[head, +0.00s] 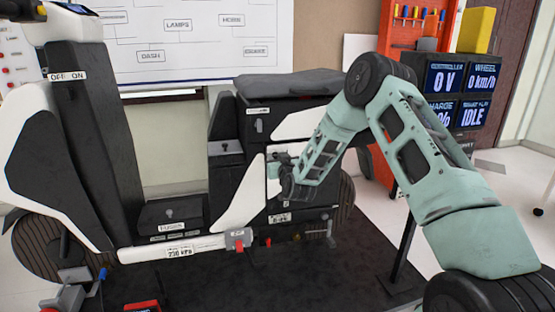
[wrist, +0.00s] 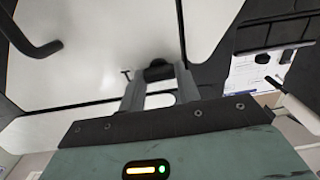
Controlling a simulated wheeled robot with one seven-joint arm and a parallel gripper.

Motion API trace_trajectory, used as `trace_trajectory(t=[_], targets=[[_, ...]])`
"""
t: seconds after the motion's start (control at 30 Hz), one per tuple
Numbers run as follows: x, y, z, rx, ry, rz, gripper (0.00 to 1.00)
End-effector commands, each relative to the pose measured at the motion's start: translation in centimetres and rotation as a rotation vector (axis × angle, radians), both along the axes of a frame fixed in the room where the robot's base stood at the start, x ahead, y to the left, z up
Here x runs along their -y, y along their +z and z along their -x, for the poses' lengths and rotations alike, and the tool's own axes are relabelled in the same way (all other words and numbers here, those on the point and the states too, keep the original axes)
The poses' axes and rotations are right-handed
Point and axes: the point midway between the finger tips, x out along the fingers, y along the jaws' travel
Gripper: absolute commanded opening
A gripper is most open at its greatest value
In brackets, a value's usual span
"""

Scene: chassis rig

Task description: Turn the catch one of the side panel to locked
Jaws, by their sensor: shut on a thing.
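The scooter's white side panel (head: 240,200) is on the lower body, left of my gripper. It fills much of the wrist view (wrist: 90,50) as a pale surface. A small dark catch (wrist: 158,70) stands on the panel, between the fingertips of my gripper (wrist: 161,88). My gripper is shut on this catch. In the head view my gripper (head: 275,170) is at the panel's right edge, and my own arm hides the catch. A small dark T-shaped mark (wrist: 127,74) lies just left of the catch. I cannot read the catch's turn position.
A black bent handle (wrist: 30,38) juts out at the wrist view's upper left. The black seat (head: 285,85) is above my gripper. A white tube (head: 180,248) with a pressure label runs low in front. Display screens (head: 460,95) stand at the back right.

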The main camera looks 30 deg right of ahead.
Motion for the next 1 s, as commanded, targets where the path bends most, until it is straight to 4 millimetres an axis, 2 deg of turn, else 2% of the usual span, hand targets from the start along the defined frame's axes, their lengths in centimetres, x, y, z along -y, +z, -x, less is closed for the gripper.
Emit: trace_trajectory(t=[0.27,1.0], targets=[[-0.17,-0.03,-0.06,-0.036,0.001,0.141,0.10],[-0.41,-0.18,-0.10,-0.218,0.001,0.808,0.10]])
